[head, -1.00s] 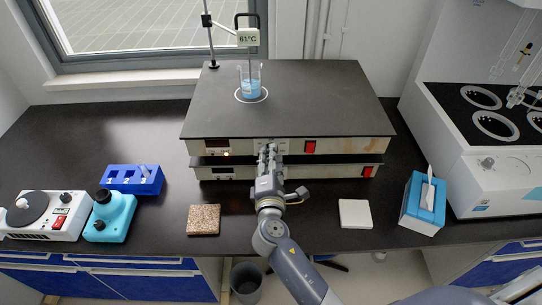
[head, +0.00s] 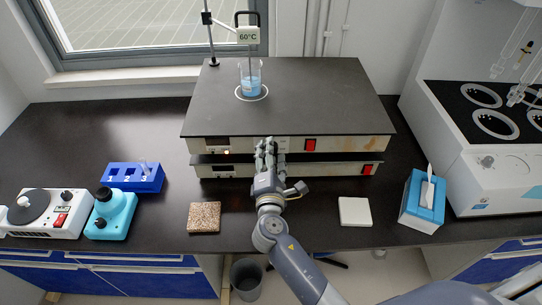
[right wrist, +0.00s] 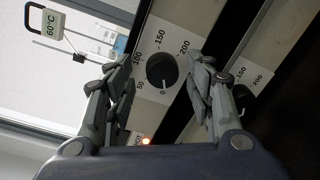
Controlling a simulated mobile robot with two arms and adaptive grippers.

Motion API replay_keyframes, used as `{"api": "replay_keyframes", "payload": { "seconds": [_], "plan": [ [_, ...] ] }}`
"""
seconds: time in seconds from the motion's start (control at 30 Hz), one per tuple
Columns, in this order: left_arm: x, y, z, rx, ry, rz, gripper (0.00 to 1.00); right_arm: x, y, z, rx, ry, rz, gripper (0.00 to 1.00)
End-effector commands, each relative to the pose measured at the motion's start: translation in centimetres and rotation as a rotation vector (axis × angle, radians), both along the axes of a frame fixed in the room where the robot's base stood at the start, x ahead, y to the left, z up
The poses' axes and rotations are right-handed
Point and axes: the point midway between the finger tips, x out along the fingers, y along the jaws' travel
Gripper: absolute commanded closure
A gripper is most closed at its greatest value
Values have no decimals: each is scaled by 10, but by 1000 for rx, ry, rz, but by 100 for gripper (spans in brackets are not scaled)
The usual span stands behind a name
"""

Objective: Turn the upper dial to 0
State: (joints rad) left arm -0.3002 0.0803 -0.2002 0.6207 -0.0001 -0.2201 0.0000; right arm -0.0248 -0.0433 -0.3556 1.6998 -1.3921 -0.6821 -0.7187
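Two stacked hot plates stand at the back of the bench; the upper hot plate (head: 300,95) lies on the lower hot plate (head: 335,171). The upper dial (right wrist: 162,70), a round black knob on a white scale from 0 to 200, shows between the fingers in the right wrist view. My left gripper is out of view.
The lower dial (right wrist: 241,95) sits close beside the right finger in the wrist view. A beaker of blue liquid (head: 250,82) stands on the upper plate under a 60°C display (head: 248,36). A cork tile (head: 204,217) and white tile (head: 355,212) lie in front.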

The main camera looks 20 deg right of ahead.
Motion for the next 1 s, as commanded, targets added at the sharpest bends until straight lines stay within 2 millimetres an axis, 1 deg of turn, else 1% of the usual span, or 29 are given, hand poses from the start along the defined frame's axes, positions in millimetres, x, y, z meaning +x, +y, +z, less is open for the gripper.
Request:
{"api": "replay_keyframes", "payload": {
  "seconds": [0.23,0.37,0.47,0.7,0.8,0.9,1.0],
  "plan": [
    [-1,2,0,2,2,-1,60,-2,1,-2,2,5,1,51],
    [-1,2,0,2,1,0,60,-13,5,-3,3,6,1,51],
    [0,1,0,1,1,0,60,-29,10,-2,3,6,1,51],
    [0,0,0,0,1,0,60,-79,26,1,2,6,1,51],
    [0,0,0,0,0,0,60,-95,30,2,1,6,0,51],
    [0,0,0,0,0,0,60,-106,35,3,0,5,1,51],
    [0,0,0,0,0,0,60,-112,36,4,1,3,0,51]
  ]
}}
